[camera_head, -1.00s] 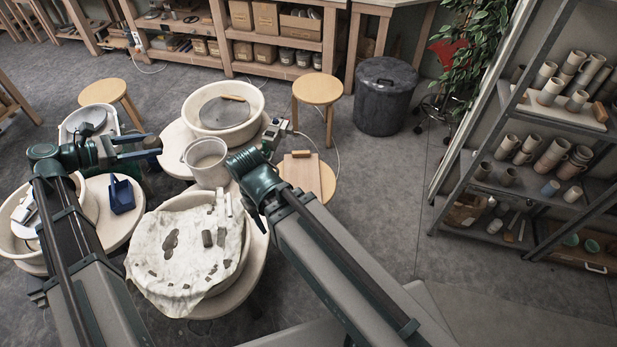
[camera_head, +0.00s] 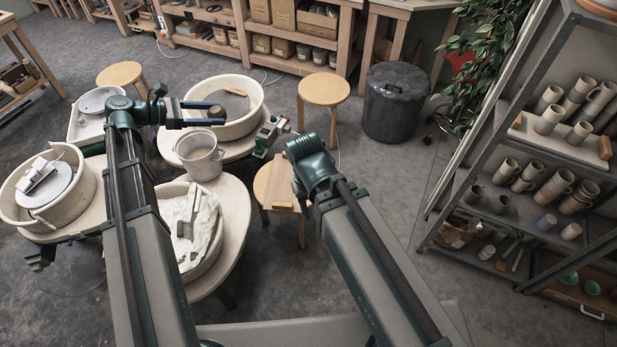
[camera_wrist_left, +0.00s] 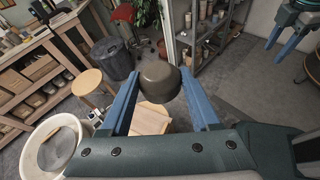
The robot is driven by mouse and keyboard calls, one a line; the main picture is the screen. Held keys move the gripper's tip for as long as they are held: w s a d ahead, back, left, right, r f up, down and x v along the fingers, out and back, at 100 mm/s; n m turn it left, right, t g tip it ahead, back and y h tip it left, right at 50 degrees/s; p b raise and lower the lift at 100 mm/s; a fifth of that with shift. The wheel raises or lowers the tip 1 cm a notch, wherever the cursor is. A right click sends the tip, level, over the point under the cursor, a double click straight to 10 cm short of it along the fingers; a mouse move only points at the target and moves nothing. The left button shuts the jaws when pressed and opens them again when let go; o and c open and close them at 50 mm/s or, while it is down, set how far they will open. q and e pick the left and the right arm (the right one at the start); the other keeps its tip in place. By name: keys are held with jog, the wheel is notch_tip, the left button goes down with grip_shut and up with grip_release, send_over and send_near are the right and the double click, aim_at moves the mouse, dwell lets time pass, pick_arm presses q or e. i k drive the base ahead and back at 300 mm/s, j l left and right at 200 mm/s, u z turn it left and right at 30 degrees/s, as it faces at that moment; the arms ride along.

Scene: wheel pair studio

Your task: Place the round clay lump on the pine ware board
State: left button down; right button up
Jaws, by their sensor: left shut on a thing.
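The round clay lump (camera_wrist_left: 158,80) is dark grey-brown and sits between the blue fingers of my left gripper (camera_wrist_left: 160,98) in the left wrist view. In the head view the left gripper (camera_head: 211,113) is shut on the lump (camera_head: 217,111), over the far wheel basin. The pine ware board (camera_head: 284,191) lies on a round stool to the right, partly hidden by my right arm. It also shows below the lump in the left wrist view (camera_wrist_left: 150,119). My right gripper (camera_wrist_left: 282,35) shows at that view's top right, its fingers apart and empty.
A bare stool (camera_head: 324,90) and a dark bin (camera_head: 393,105) stand behind. Steel shelves (camera_head: 470,165) with cups line the right.

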aim_at(287, 180)
jog(key=i+l+z, duration=0.3)
jog(key=i+l, duration=0.75)
jog(key=i, duration=0.1)
